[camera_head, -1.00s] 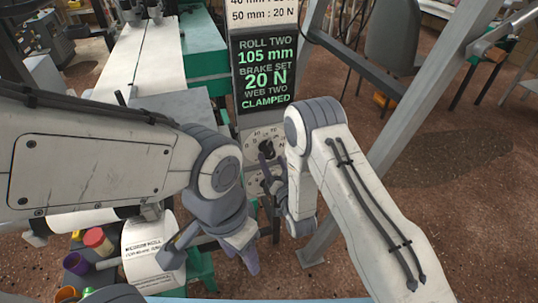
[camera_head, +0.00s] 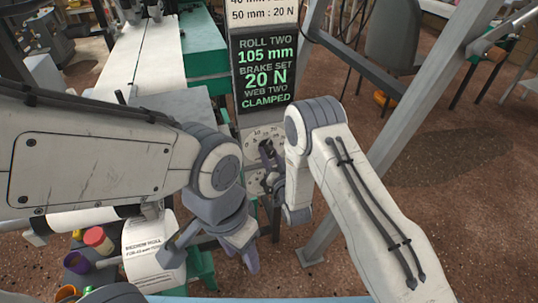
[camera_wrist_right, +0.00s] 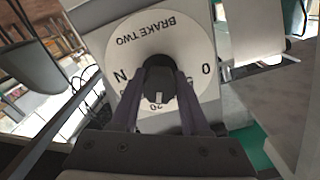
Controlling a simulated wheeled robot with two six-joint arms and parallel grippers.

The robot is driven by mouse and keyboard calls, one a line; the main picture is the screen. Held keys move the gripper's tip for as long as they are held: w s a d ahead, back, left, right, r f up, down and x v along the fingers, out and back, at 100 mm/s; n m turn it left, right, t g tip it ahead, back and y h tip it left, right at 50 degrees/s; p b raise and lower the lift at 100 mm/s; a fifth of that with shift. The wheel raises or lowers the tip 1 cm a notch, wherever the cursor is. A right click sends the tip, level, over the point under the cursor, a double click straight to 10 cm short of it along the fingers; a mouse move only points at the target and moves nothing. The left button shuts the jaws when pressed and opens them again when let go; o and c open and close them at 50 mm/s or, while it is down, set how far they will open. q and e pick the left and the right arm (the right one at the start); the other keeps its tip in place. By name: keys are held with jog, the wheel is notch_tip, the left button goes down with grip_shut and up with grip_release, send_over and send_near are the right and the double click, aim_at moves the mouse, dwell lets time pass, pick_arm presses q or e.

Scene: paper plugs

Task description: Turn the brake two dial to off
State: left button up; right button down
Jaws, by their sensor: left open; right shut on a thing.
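The brake two dial (camera_wrist_right: 130,45) has a white round face and appears upside down in the right wrist view. Its black knob (camera_wrist_right: 158,75) has a white mark beside the printed 20. My right gripper (camera_wrist_right: 160,88) is shut on the knob, one finger on each side. My left gripper (camera_head: 245,255) is open and empty, pointing down, lower and left.
A second white dial (camera_head: 256,184) is below the gripped one, partly hidden. A grey slanted post (camera_head: 400,130) stands right of my right arm. A white paper roll (camera_head: 150,245) and colored cups (camera_head: 98,240) are at lower left. Brown floor is open at right.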

jog(key=shift+n, duration=0.3)
jog(key=n+b, duration=0.2)
jog(key=n, duration=0.1)
jog(key=shift+d+f+n, duration=0.1)
jog(key=shift+n, duration=0.3)
jog(key=n+b, duration=0.2)
jog(key=n, duration=0.3)
jog(key=n+b, duration=0.2)
jog(key=n, duration=0.3)
jog(key=shift+d+n, duration=0.1)
jog(key=shift+n, duration=0.3)
jog(key=shift+n+b, duration=0.9)
jog(key=shift+n, duration=1.4)
jog(key=shift+r, duration=0.2)
jog(key=shift+c, duration=1.9)
grip_release()
